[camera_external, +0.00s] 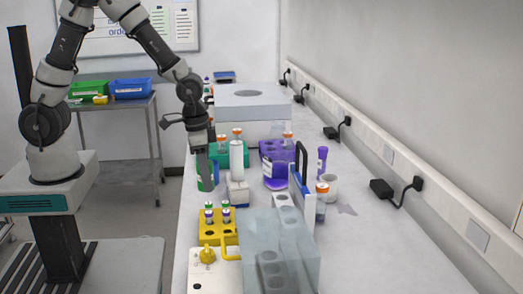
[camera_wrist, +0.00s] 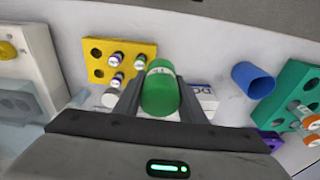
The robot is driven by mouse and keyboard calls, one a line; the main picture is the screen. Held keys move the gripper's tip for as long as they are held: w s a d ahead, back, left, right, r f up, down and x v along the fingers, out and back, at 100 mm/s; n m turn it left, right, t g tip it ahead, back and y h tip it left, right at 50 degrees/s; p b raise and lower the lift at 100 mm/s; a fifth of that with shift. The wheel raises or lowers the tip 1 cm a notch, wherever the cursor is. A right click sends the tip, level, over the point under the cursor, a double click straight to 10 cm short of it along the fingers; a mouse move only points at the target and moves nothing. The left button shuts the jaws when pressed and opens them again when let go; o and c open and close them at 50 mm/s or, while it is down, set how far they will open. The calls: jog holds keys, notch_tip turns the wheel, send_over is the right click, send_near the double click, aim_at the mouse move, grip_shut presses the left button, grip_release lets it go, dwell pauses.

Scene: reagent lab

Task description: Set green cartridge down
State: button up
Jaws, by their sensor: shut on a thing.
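The green cartridge (camera_wrist: 160,92) is a green cylinder with a pale label band, held between both fingers of my gripper (camera_wrist: 160,98) in the wrist view. In the external view, my gripper (camera_external: 203,165) points down over the bench's left edge, shut on the green cartridge (camera_external: 204,184). I cannot tell whether the cartridge's lower end touches the bench.
A yellow rack (camera_external: 218,232) with several small vials stands in front of my gripper. A blue cup (camera_wrist: 253,80) and a green rack (camera_wrist: 292,95) lie to the right in the wrist view. A purple rack (camera_external: 272,152) and clear block (camera_external: 281,257) crowd the bench. Free bench (camera_external: 375,240) lies right.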

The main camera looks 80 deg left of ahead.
jog(key=w+a+n+b, duration=0.1)
jog(key=w+a+b, duration=0.1)
jog(key=a+b, duration=0.35)
jog(key=n+b, duration=0.1)
jog(key=b, duration=0.1)
send_over(218, 196)
jog(key=f, duration=0.4)
jog(key=shift+s+a+f, duration=0.15)
jog(key=shift+s+f, duration=0.15)
jog(key=shift+f, duration=2)
jog(key=shift+f, duration=0.1)
jog(key=o, duration=1.1)
